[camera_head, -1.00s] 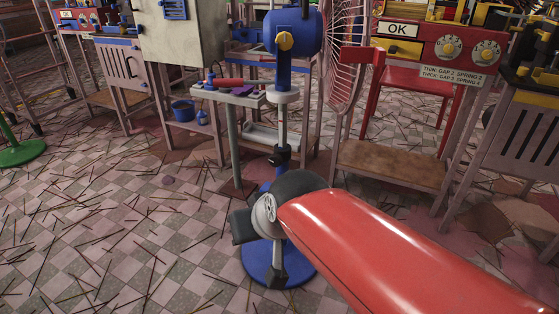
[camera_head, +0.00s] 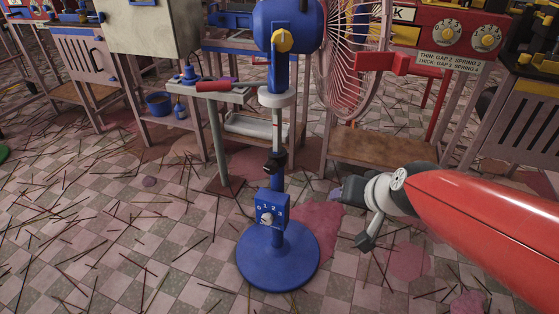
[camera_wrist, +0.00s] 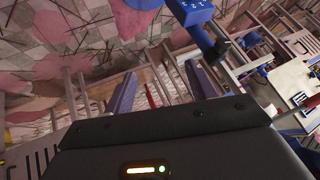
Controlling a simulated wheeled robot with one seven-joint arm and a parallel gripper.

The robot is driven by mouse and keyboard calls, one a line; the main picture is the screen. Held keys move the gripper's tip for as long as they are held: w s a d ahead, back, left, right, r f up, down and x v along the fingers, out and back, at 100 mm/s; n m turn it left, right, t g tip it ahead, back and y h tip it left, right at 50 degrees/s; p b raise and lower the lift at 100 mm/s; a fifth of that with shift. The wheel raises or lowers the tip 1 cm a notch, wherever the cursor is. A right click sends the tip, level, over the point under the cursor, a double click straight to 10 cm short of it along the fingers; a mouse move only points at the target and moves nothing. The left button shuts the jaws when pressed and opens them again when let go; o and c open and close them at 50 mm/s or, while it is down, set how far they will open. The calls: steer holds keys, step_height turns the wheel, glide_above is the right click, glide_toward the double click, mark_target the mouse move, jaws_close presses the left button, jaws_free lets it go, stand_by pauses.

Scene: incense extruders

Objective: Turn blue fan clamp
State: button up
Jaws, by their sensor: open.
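The blue fan (camera_head: 285,22) stands upright on a round blue base (camera_head: 278,258), with a yellow knob on its motor housing and a grey pole below. A black clamp (camera_head: 275,162) sits around the pole, above a blue dial box (camera_head: 270,210) marked with numbers. My gripper (camera_head: 350,216) is open and empty to the right of the pole, lower than the clamp and apart from it. In the wrist view, my gripper (camera_wrist: 158,88) shows two separated fingers with nothing held between them. The dial box (camera_wrist: 192,10) shows at the top edge there.
A narrow stand (camera_head: 205,86) with a red-handled tool is left of the pole. A red control panel (camera_head: 465,35) is at upper right. The stick-strewn floor (camera_head: 120,230) is open at left.

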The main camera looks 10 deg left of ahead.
steer(key=w+a+f+p, duration=0.2)
steer(key=w+a+f, duration=0.1)
steer(key=w+a, duration=0.35)
steer(key=n+t+h+p, duration=0.2)
steer(key=t+h+p, duration=0.35)
steer(key=t, duration=0.55)
glide_toward(270, 170)
steer(key=w, duration=1)
steer(key=shift+w+d+f, duration=0.2)
steer(key=shift+w+d, duration=0.15)
steer(key=shift+w, duration=0.05)
steer(key=c, duration=1)
